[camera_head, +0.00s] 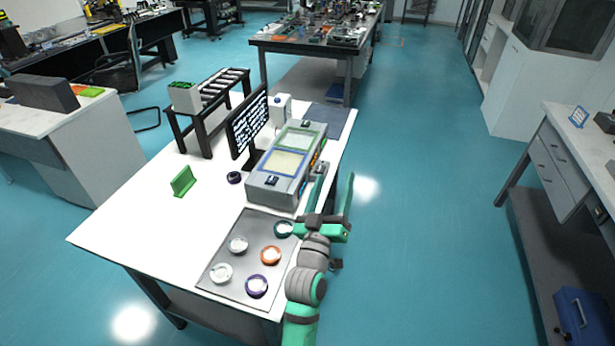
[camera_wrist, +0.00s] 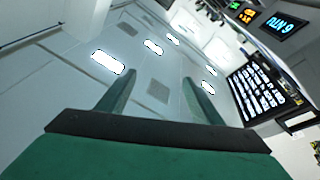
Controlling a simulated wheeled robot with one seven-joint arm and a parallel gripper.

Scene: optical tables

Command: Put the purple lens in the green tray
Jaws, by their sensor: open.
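The purple lens (camera_head: 257,285), a ring with a pale centre, lies at the front of a grey mat (camera_head: 215,277) on the white table. A green-rimmed tray (camera_head: 301,137) sits on the far part of a grey instrument box, beyond a blue-rimmed tray (camera_head: 283,164). My gripper (camera_head: 334,181) is open and empty, its two fingers apart, at the table's right edge beside the box. It is beyond and to the right of the purple lens. In the wrist view my gripper (camera_wrist: 158,77) points at the ceiling; neither lens nor tray shows there.
Orange (camera_head: 271,255), dark teal (camera_head: 284,229) and two whitish lenses (camera_head: 238,244) share the mat. A black monitor (camera_head: 247,125), a green stand (camera_head: 183,181) and a black rack (camera_head: 208,105) stand farther left. The table's left front is clear.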

